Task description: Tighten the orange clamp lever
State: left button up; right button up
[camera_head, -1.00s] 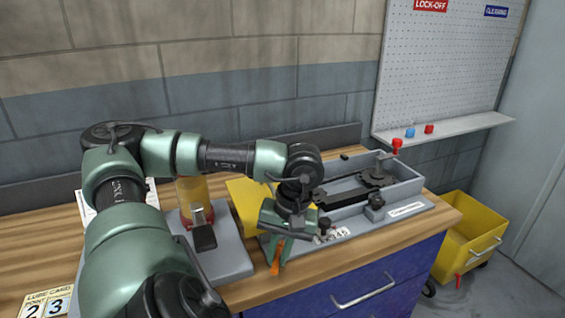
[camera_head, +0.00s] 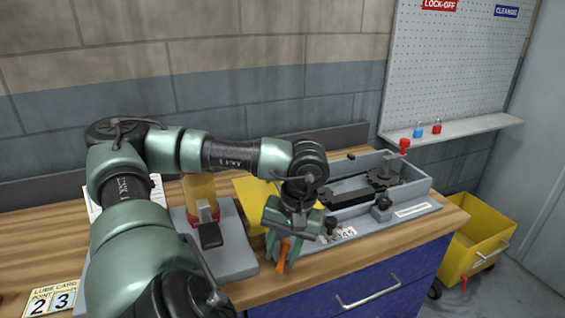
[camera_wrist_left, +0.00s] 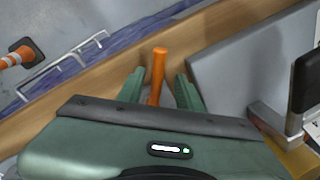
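The orange clamp lever (camera_head: 283,256) shows below my left gripper (camera_head: 287,254) in the head view, near the front edge of the bench. In the left wrist view the orange lever (camera_wrist_left: 158,72) stands between the two green fingers of my left gripper (camera_wrist_left: 159,82). The fingers are apart, with a visible gap on each side of the lever, so the gripper is open around it. The lever's lower end and its mount are hidden by the gripper body. My right gripper is not in view.
A grey fixture (camera_head: 407,190) with black parts and a red knob stands right of the gripper. A grey base plate (camera_head: 235,262) with a yellow-orange cylinder is left of it. The blue drawer handle (camera_head: 368,294) is below. A yellow cart (camera_head: 478,238) stands on the floor.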

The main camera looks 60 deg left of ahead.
pick_arm(q)
notch_tip(320, 180, up, 8)
jog(key=w+d, duration=0.1)
jog(key=shift+f, duration=0.2)
dwell(0.7)
